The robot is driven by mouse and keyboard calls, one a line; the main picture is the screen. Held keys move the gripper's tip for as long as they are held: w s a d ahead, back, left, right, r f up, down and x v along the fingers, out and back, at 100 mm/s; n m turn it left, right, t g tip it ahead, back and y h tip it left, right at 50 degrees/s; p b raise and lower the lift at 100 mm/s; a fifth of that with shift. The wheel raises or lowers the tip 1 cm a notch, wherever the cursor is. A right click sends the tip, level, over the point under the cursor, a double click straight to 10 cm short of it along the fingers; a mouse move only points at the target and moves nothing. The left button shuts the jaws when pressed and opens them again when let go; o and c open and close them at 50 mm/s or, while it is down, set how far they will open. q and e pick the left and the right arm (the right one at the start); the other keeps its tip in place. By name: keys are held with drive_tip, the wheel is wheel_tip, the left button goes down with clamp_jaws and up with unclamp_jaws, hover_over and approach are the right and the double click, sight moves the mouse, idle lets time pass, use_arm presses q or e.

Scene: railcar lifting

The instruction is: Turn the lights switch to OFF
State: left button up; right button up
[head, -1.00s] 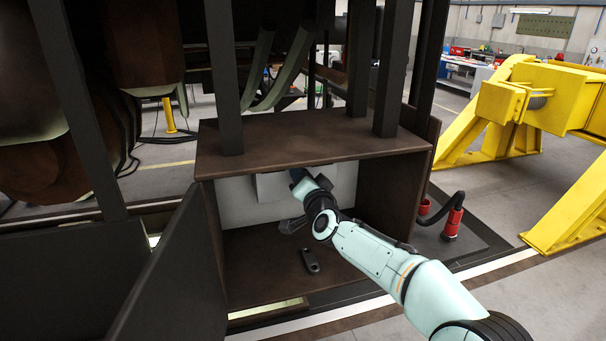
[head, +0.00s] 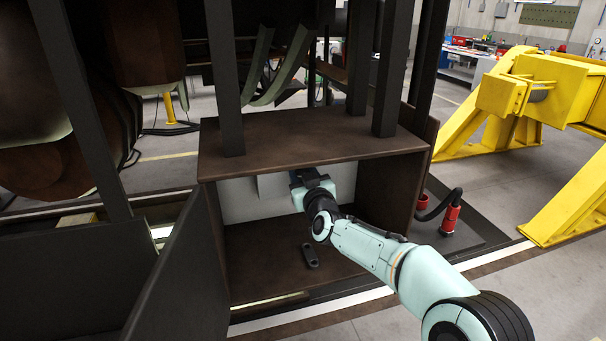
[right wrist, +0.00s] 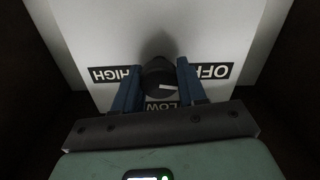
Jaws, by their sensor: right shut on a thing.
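The lights switch is a dark round knob (right wrist: 157,76) with a white pointer mark, on a white panel (right wrist: 160,25) in the right wrist view. The labels HIGH (right wrist: 115,73), LOW (right wrist: 162,106) and OFF (right wrist: 203,71) surround it. The pointer mark lies towards the right of the picture, on the OFF side and slightly below that label. My right gripper (right wrist: 158,82) has its two blue fingers on either side of the knob, shut on it. In the head view, my right gripper (head: 309,178) reaches inside the cabinet and hides the knob. My left gripper is not in view.
The brown cabinet (head: 300,130) has a roof and side walls close around my right arm. Its dark door (head: 180,270) stands open at left. A small dark object (head: 310,256) lies on its floor. Red connectors (head: 451,218) and a yellow stand (head: 500,130) are at right.

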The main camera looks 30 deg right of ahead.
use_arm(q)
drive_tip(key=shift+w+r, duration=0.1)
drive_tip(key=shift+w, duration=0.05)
use_arm(e)
drive_tip(key=shift+r+n, duration=0.1)
drive_tip(key=shift+n, duration=1.2)
drive_tip(key=shift+r, duration=0.1)
drive_tip(key=shift+c, duration=0.2)
drive_tip(key=o, duration=1.1)
drive_tip(key=shift+c, duration=0.2)
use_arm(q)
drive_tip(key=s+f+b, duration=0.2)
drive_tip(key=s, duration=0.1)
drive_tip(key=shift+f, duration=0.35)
use_arm(e)
drive_tip(key=v, duration=1.3)
drive_tip(key=shift+s+a, duration=0.15)
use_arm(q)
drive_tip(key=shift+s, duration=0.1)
